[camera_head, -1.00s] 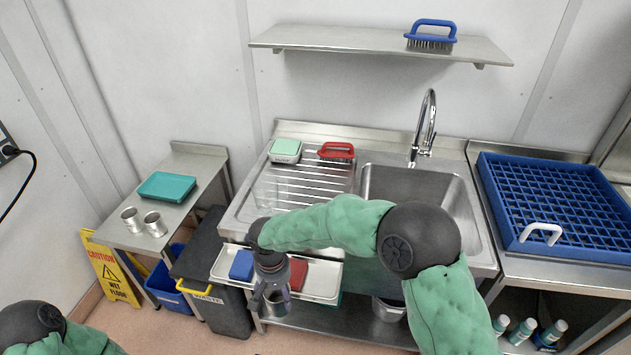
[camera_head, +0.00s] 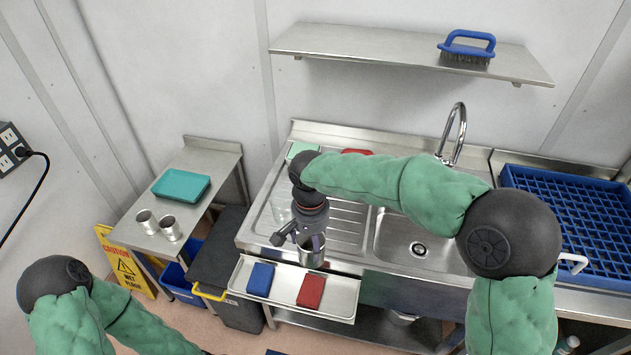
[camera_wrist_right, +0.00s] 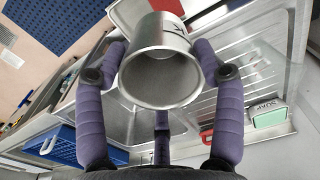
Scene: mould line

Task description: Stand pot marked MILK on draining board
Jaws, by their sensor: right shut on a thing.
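My right gripper (camera_head: 311,245) is shut on a metal pot (camera_head: 314,259) and holds it at the front edge of the draining board (camera_head: 345,225), above the back of a white tray. In the right wrist view the pot (camera_wrist_right: 158,75) sits between the purple fingers with its open mouth facing the camera. A dark marking shows on its side, too partial to read. The ribbed draining board lies left of the sink (camera_head: 418,240) and is partly hidden by my right arm. My left arm shows at the lower left, but its gripper is out of view.
The white tray (camera_head: 337,300) holds a blue pad (camera_head: 261,279) and a red pad (camera_head: 311,291). A green-topped soap box (camera_head: 301,149) and a red-handled brush (camera_head: 357,152) stand at the back of the board.

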